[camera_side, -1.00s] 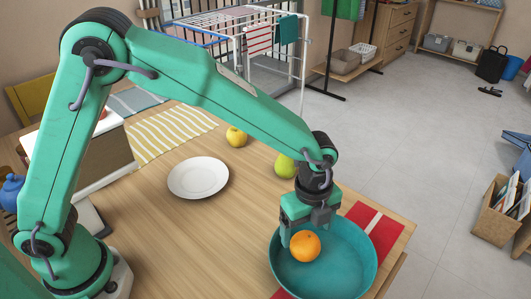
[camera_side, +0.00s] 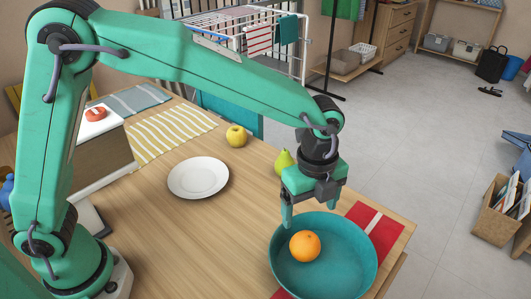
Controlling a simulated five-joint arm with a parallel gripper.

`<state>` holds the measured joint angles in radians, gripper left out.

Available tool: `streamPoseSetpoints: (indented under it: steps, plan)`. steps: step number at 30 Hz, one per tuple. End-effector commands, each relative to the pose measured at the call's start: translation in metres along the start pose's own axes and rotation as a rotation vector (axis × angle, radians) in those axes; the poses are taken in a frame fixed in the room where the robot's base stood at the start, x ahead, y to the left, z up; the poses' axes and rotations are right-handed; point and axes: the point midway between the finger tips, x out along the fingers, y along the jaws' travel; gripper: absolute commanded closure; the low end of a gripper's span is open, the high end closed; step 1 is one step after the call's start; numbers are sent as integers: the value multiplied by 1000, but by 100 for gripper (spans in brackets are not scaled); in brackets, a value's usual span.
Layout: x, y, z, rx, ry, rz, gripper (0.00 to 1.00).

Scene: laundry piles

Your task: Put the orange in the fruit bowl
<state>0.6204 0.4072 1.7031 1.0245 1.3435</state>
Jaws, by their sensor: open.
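The orange (camera_side: 305,246) rests inside the teal fruit bowl (camera_side: 345,277), towards its back left part. The bowl stands near the table's front right corner on a red cloth. My gripper (camera_side: 310,212) is above the back rim of the bowl, with its fingers pointing down. It is open and empty, and apart from the orange.
A green pear (camera_side: 284,162) stands just behind my gripper. A yellow apple (camera_side: 236,136) and a white plate (camera_side: 198,177) are further left. The red cloth (camera_side: 382,236) shows beside the bowl. The table (camera_side: 200,240) is clear left of the bowl.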

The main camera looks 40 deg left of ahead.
Motion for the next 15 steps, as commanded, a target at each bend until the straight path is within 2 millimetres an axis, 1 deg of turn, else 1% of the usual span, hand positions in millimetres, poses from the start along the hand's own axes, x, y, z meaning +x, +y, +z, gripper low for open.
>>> streamPoseSetpoints:
  steps: [5,8,11,15]
  plan:
    - [0,0,1,-3,0,-1,17]
    - [-4,2,4,-23,1,-6,17]
    - [-12,5,12,-71,4,-19,17]
    - [-30,15,33,-194,13,-49,17]
